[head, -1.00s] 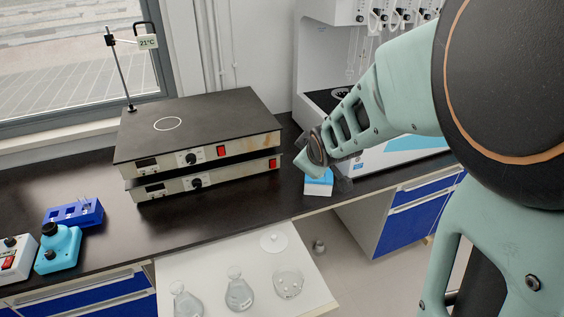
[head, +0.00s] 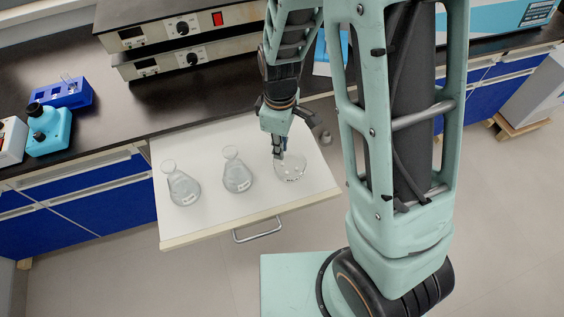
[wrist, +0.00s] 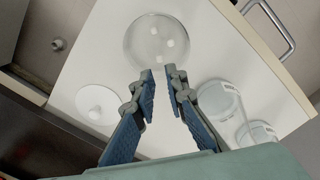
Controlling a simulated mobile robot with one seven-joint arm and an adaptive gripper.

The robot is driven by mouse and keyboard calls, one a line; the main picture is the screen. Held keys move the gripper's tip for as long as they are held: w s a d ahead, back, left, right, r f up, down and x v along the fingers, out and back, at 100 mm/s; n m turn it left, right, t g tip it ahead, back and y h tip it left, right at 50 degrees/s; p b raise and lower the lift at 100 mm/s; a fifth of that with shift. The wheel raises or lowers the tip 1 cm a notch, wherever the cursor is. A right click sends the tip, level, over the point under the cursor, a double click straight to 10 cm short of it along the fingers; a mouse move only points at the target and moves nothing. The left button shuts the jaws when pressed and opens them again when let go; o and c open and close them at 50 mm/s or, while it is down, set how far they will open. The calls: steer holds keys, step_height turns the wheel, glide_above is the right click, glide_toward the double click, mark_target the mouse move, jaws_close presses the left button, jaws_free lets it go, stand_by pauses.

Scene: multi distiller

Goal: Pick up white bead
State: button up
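The dish also shows in the head view (head: 291,172), at the right of the pulled-out white drawer; the beads are too small to tell there. My gripper (wrist: 159,72) is pointed down, with its blue fingertips apart and nothing between them. The fingertips appear at the near rim of the dish in the wrist view. In the head view my gripper (head: 279,155) is over the dish's back left side; its exact height is unclear.
Two glass flasks (head: 237,171) (head: 183,187) stand left of the dish in the drawer (head: 215,212). A round white lid (wrist: 97,104) lies beside the dish. Stacked hot plates (head: 170,62) and a blue rack (head: 62,93) stand on the dark bench behind.

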mark_target(282, 164)
steer(key=f, duration=0.4)
steer(key=shift+s+d, duration=0.2)
steer(key=shift+d, duration=0.05)
steer(key=shift+f, duration=0.7)
steer(key=shift+c, duration=0.2)
steer(key=shift+c, duration=1.4)
steer(key=shift+r, duration=0.1)
